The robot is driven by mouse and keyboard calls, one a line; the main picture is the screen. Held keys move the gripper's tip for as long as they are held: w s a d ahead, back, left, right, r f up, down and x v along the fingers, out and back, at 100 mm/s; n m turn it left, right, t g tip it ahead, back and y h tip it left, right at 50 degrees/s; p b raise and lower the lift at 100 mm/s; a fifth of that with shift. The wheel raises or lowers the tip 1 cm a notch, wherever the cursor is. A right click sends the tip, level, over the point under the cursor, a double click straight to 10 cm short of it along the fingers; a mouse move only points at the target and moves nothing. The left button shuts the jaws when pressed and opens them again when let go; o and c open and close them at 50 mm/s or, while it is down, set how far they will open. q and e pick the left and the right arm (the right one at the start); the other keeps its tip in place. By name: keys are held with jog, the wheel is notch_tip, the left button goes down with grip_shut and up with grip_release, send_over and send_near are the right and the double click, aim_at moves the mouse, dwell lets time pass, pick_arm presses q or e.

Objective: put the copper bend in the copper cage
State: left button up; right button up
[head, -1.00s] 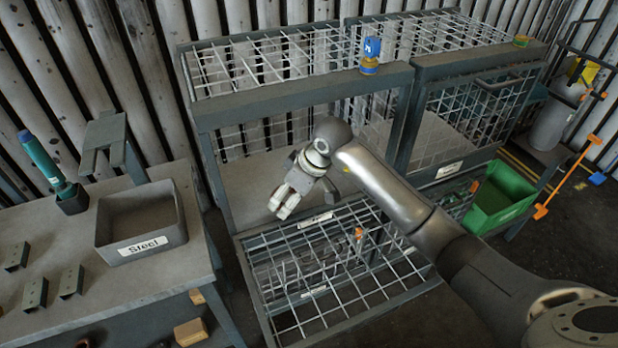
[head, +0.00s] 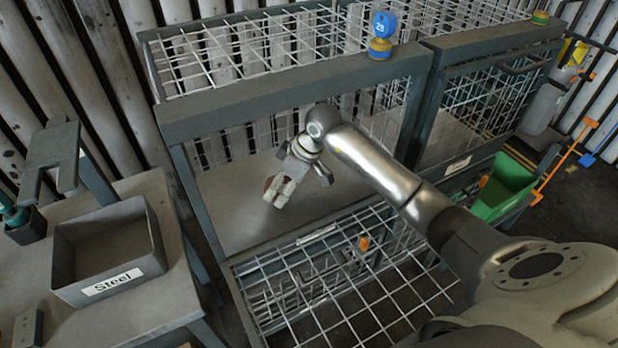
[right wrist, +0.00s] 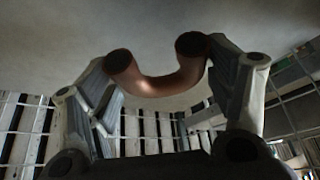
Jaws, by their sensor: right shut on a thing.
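My right gripper (head: 279,190) is at the open front of the left wire cage (head: 290,100), above its grey floor. It is shut on the copper bend, a U-shaped brown pipe. In the right wrist view the copper bend (right wrist: 158,84) spans between the fingers, both open ends showing. In the head view only a small brown edge of it shows behind the fingers. The cage's front label (head: 317,234) is too small to read, so I cannot tell whether this is the copper cage. My left gripper is out of view.
A mesh door panel (head: 345,300) hangs low in front of the left cage. A second cage (head: 490,95) with a closed mesh front stands to the right. A bench with a tray marked Steel (head: 150,232) is at the left; a green bin (head: 503,190) is at the right.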

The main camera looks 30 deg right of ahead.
jog(key=p, duration=0.1)
send_over(309, 189)
jog(key=s, duration=0.1)
jog(key=shift+s+d+r, duration=0.15)
jog(key=shift+r, duration=0.15)
jog(key=shift+d, duration=0.3)
jog(key=shift+d+f+p, duration=0.1)
jog(key=shift+f+p, duration=0.1)
jog(key=shift+p, duration=0.1)
notch_tip(309, 189, down, 3)
jog(key=shift+r+p, duration=0.1)
jog(key=shift+p, duration=0.35)
jog(key=shift+f, duration=0.3)
jog(key=o, duration=1.2)
jog(key=shift+f, duration=0.1)
